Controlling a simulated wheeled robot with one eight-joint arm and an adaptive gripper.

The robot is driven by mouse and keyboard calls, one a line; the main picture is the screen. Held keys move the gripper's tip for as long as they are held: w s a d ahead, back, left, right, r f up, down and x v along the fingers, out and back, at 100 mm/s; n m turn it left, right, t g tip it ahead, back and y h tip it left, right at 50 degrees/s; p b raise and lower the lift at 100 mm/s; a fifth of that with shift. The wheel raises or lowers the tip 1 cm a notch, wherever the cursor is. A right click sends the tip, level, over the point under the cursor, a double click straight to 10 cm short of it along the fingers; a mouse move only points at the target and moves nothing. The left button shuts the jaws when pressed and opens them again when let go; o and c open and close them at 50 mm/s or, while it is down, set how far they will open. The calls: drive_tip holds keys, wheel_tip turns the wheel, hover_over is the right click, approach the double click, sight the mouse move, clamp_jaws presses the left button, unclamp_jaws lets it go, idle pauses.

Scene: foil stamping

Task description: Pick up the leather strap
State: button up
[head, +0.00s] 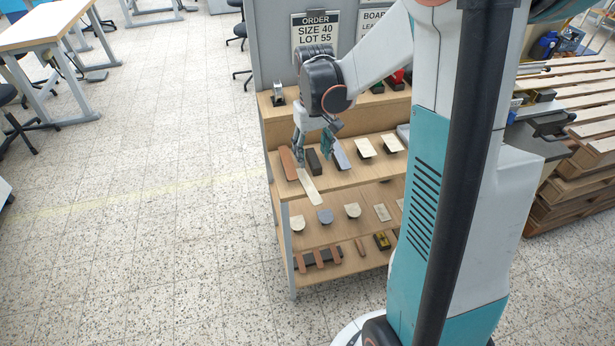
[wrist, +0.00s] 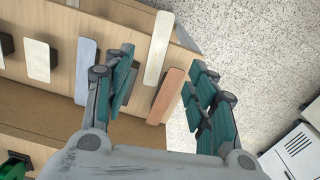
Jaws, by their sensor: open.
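Two long flat strips lie at the left end of the shelf's upper display tier. One is brown, leather-coloured (head: 288,164), and also shows in the wrist view (wrist: 165,97). The other is cream (head: 309,187), sticking out past the tier's front edge; it also shows in the wrist view (wrist: 158,48). I cannot tell for certain which is the leather strap. My gripper (head: 313,150) is open and empty, pointing down over this end of the tier. In the wrist view its fingers (wrist: 162,80) stand apart on either side of both strips, touching neither.
A dark block (head: 313,160) lies right of the brown strip, partly hidden by a finger in the wrist view. A grey-blue piece (head: 340,155) and cream pieces (head: 366,147) follow along the tier. Lower tiers hold more samples. Open floor (head: 180,220) lies left.

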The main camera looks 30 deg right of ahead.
drive_tip(key=b, duration=0.3)
hover_over(311, 190)
drive_tip(key=f, duration=0.8)
drive_tip(key=shift+s+f, duration=0.3)
drive_tip(key=shift+f, duration=0.1)
drive_tip(key=f, duration=0.1)
drive_tip(key=f+b, duration=0.1)
drive_tip(key=f, duration=0.1)
drive_tip(key=f+b, duration=0.1)
drive_tip(key=f, duration=0.1)
drive_tip(key=shift+w+f, duration=0.1)
drive_tip(key=shift+w, duration=0.2)
drive_tip(key=c, duration=0.9)
